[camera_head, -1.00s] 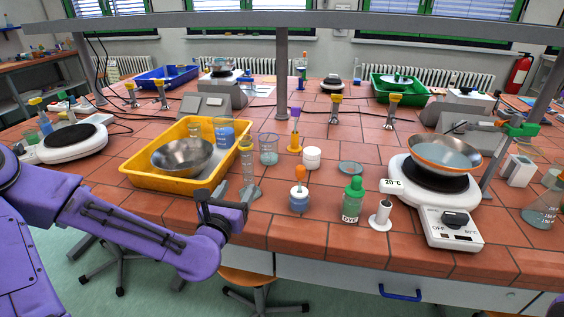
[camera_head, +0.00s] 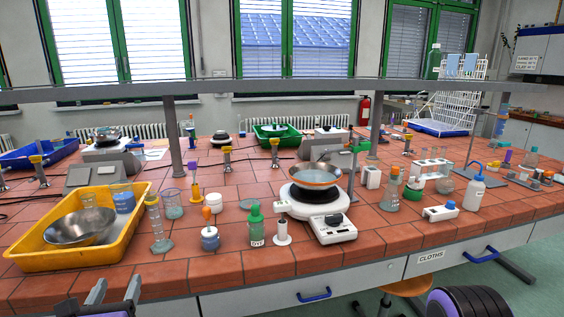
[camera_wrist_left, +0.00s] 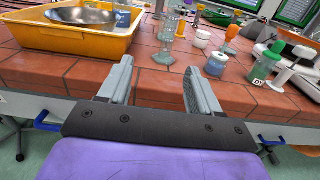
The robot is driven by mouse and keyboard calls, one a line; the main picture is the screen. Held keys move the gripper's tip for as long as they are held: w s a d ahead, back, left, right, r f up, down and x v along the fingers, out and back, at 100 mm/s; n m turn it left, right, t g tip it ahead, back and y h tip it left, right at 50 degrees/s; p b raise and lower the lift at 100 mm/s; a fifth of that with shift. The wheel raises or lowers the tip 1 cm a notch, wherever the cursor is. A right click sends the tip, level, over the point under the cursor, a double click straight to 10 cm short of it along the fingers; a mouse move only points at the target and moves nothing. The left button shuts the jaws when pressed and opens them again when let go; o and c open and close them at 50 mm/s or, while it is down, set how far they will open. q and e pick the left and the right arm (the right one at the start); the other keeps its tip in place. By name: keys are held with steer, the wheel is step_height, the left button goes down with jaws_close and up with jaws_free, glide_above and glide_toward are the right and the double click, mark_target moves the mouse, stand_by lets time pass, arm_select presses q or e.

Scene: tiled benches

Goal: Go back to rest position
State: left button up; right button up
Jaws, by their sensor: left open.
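My left gripper (camera_head: 114,291) is low at the left bottom edge of the head view, in front of the bench's front edge. In the left wrist view its two grey fingers (camera_wrist_left: 158,76) stand apart with nothing between them. It is just short of the tiled bench (camera_head: 175,277), below the yellow tray (camera_head: 130,228). A purple and black part of my own body shows at the bottom right of the head view. My right gripper is not in view.
The tray holds a metal bowl (camera_head: 80,227) and a blue beaker (camera_head: 122,200). A cylinder (camera_head: 158,230), a dropper bottle (camera_head: 210,238), a green-capped bottle (camera_head: 257,232) and a hot plate (camera_head: 318,209) stand near the front edge. The air in front of the bench is clear.

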arm_select(q)
steer(key=s+d+f+m+g+h, duration=0.1)
steer(key=s+f+m+g, duration=0.3)
steer(key=f+m, duration=0.8)
steer(key=s+f+m+g, duration=0.45)
steer(key=f+m, duration=0.45)
steer(key=m, duration=0.4)
steer(key=s+d+f+m+g, duration=0.1)
steer(key=s+f+m+g, duration=0.1)
steer(key=s+f, duration=0.5)
steer(key=s+d+f+m+g, duration=0.1)
steer(key=s+f+m+g, duration=0.2)
steer(key=s, duration=1)
step_height(320, 180, down, 4)
steer(key=shift+d+f+m+g, duration=0.2)
steer(key=shift+d+m+g, duration=0.15)
steer(key=shift+m, duration=0.65)
